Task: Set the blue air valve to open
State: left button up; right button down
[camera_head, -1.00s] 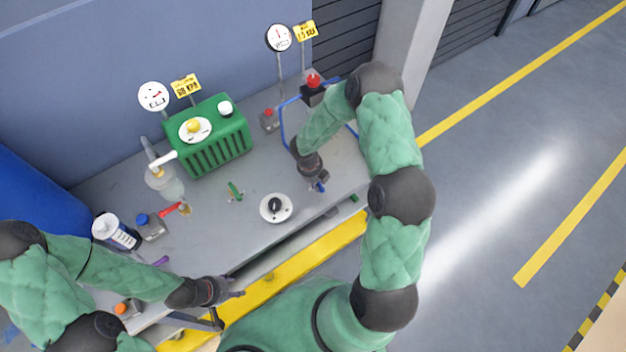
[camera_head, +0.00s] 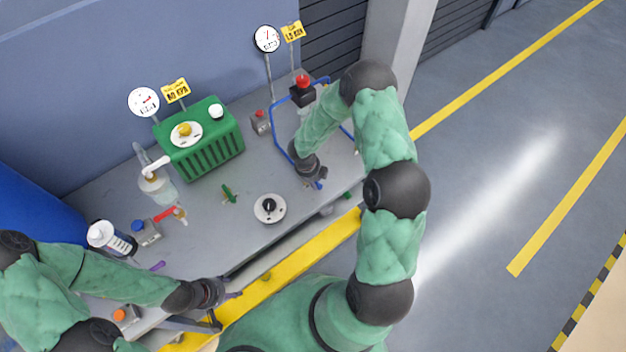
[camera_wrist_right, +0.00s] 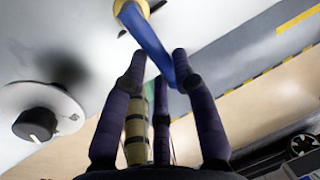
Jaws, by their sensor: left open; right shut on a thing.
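The blue air valve's lever (camera_wrist_right: 148,40) shows in the right wrist view, running from a yellow hub at the top down to the right. In the head view a bit of blue (camera_head: 318,185) shows below my right wrist. My right gripper (camera_wrist_right: 159,62) is shut on the lever, its dark fingers on both sides of the lever's lower end. It also shows in the head view (camera_head: 314,181), at the bench's front edge; my wrist hides most of the valve there. My left gripper (camera_head: 230,305) is open and empty by the bench's front edge at lower left.
A black knob on a white dial (camera_head: 269,208) and a green valve handle (camera_head: 229,194) lie left of my right gripper. A green ribbed box (camera_head: 205,152), gauges and a blue pipe frame (camera_head: 276,130) stand behind. The bench front between my grippers is mostly clear.

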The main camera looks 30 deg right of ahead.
jog(key=c, duration=1)
grip_release()
jog(key=shift+r, duration=0.1)
jog(key=r, duration=0.4)
jog(key=a+r, duration=0.1)
jog(key=r, duration=0.2)
jog(key=a+r, duration=0.1)
jog(key=r, duration=0.3)
jog(key=shift+a+r, duration=0.15)
jog(key=shift+r, duration=0.15)
